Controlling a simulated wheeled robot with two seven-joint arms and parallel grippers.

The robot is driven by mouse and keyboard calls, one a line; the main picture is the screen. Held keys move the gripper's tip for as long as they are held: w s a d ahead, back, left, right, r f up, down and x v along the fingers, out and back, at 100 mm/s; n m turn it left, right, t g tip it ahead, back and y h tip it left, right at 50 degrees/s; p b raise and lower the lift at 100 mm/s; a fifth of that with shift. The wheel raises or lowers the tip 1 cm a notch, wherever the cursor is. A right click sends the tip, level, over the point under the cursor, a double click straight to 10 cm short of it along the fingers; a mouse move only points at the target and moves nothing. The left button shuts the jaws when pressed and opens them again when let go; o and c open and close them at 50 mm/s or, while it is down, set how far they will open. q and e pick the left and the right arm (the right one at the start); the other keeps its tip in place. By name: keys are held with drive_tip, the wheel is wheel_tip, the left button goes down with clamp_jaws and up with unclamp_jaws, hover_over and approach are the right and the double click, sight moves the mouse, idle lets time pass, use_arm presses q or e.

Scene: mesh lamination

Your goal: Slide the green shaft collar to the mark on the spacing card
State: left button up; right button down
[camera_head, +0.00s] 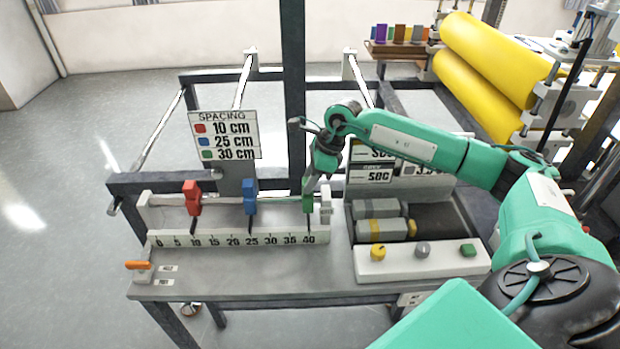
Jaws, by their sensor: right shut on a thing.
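The green shaft collar (308,203) sits at the right end of a horizontal rod, its dark pointer hanging near the 40 label of the scale (236,240). My right gripper (309,189) reaches down from above and is shut on this collar, partly hiding its top. The red collar (192,197) is near 10 and the blue collar (250,196) near 25. The spacing card (224,136) stands behind the rod and lists red 10 cm, blue 25 cm and green 30 cm. My left gripper is out of view.
An orange-handled lever (138,265) is at the scale's left end. Grey cylinders (380,229) lie in a tray right of the rod, behind a white panel (420,262) with knobs and a green button. Yellow rollers (480,85) stand back right. The rod looks clear between the blue and green collars.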

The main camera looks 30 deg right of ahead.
drive_tip(key=w+a+b, duration=0.1)
drive_tip(key=a, duration=0.1)
drive_tip(key=w+a+b, duration=0.1)
drive_tip(key=w+a, duration=0.1)
drive_tip(key=w+a+b, duration=0.1)
drive_tip(key=a, duration=0.2)
drive_tip(key=shift+w+f, duration=0.1)
drive_tip(key=shift+w, duration=0.05)
drive_tip(key=shift+w+a, duration=0.55)
drive_tip(key=shift+a, duration=0.35)
drive_tip(key=shift+r, duration=0.2)
drive_tip(key=c, duration=1.5)
unclamp_jaws()
drive_tip(key=o, duration=0.3)
drive_tip(key=shift+o, duration=0.4)
drive_tip(key=shift+w+a+f, duration=0.1)
drive_tip(key=shift+w+a, duration=0.05)
drive_tip(key=shift+d+r+b, duration=0.25)
drive_tip(key=shift+r+b, duration=0.1)
drive_tip(key=shift+r, duration=0.05)
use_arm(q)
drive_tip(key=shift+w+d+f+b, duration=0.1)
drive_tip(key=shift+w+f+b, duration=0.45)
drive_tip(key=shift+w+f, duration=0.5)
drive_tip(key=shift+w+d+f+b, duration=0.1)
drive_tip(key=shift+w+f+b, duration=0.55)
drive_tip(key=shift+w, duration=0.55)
use_arm(e)
drive_tip(key=v, duration=1.3)
drive_tip(key=shift+s, duration=0.25)
